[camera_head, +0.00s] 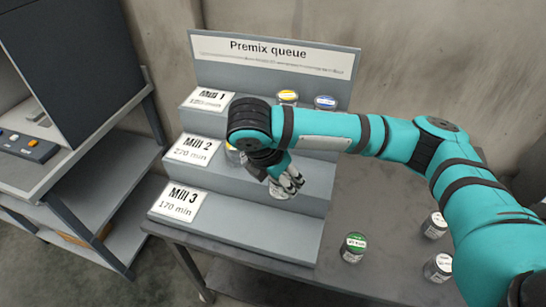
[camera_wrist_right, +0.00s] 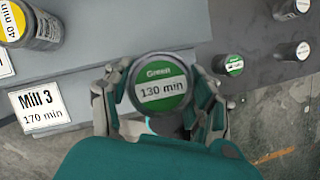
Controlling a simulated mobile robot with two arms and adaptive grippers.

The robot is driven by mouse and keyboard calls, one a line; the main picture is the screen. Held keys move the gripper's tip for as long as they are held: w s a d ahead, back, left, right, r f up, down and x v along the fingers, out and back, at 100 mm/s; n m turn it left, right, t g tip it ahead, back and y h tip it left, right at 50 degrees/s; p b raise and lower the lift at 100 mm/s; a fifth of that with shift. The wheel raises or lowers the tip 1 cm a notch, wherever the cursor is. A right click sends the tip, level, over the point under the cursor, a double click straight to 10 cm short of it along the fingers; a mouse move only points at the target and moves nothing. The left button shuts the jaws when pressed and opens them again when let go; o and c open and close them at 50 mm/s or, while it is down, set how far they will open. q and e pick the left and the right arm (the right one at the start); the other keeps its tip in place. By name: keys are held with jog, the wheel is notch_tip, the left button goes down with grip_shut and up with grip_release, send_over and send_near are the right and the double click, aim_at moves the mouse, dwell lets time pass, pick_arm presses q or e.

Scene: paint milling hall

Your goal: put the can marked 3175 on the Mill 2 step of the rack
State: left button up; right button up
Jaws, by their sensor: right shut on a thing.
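My right gripper (camera_head: 287,183) is shut on a can with a green lid reading "Green 130 min" (camera_wrist_right: 160,84). In the head view the gripper hides most of this can, in front of the Mill 2 step (camera_head: 315,183). I cannot tell whether the can touches the rack. The Mill 2 label (camera_head: 192,149) is at the left end of the middle step. A yellow-marked can (camera_head: 233,154) there is partly hidden by my arm; a yellow-lidded can (camera_wrist_right: 14,20) shows in the wrist view. The number 3175 is not readable on any can. My left gripper is not in view.
A yellow can (camera_head: 288,97) and a blue can (camera_head: 325,102) stand on the Mill 1 step. The Mill 3 step (camera_head: 250,232) looks bare. A green-lidded can (camera_head: 353,247) and two pale-lidded cans (camera_head: 435,225) stand on the table. A shelf unit (camera_head: 90,180) stands left.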

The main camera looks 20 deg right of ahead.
jog(key=w, duration=0.3)
jog(key=w+d+p, duration=0.1)
jog(key=w, duration=0.3)
jog(key=w+f+p, duration=0.1)
jog(key=w, duration=0.3)
jog(key=shift+w+d, duration=0.15)
jog(key=shift+d, duration=0.05)
jog(key=shift+w+f, duration=0.2)
jog(key=shift+f, duration=0.05)
notch_tip(320, 180, down, 2)
jog(key=shift+f+p, duration=0.2)
jog(key=shift+p, duration=0.6)
jog(key=shift+f, duration=0.35)
jog(key=shift+f, duration=0.15)
jog(key=o, duration=1.3)
jog(key=b+v, duration=0.2)
jog(key=v, duration=1)
